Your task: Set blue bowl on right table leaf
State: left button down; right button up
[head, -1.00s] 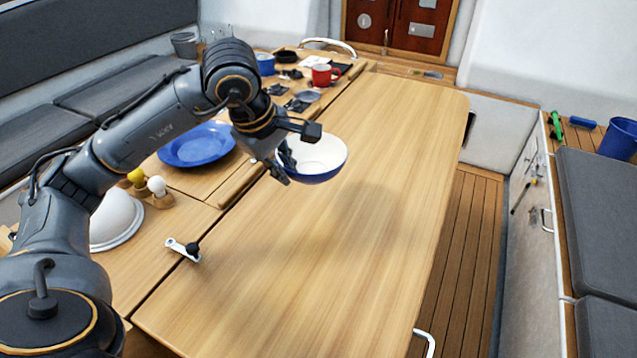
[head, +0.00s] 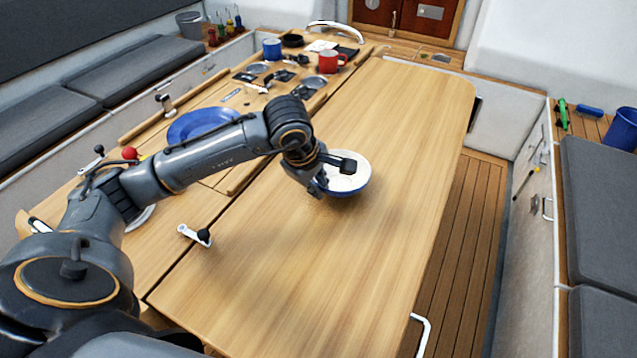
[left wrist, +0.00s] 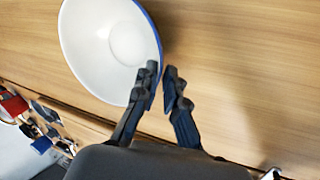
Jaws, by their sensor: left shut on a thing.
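The blue bowl (head: 352,184), white inside with a blue outside, is over the right table leaf (head: 330,270). My left gripper (head: 333,176) is shut on its near-left rim. In the left wrist view the bowl (left wrist: 108,45) shows its white inside, and the fingers of my left gripper (left wrist: 160,88) pinch the rim from both sides. The bowl looks nearly level and low over the leaf; I cannot tell whether it touches the wood. My right gripper is not in view.
A blue plate (head: 200,124), a red mug (head: 330,61) and a blue mug (head: 271,49) stand on the table left of the leaf. A latch (head: 196,235) sits at the seam. The leaf around the bowl is clear.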

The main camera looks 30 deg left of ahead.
pick_arm(q)
jog(key=c, duration=1.4)
grip_release()
jog(key=shift+r, duration=0.1)
jog(key=shift+r, duration=0.3)
jog(key=b+v, duration=0.2)
jog(key=v, duration=0.9)
jog(key=shift+s+r, duration=0.1)
jog(key=shift+s, duration=0.05)
jog(key=shift+d, duration=0.1)
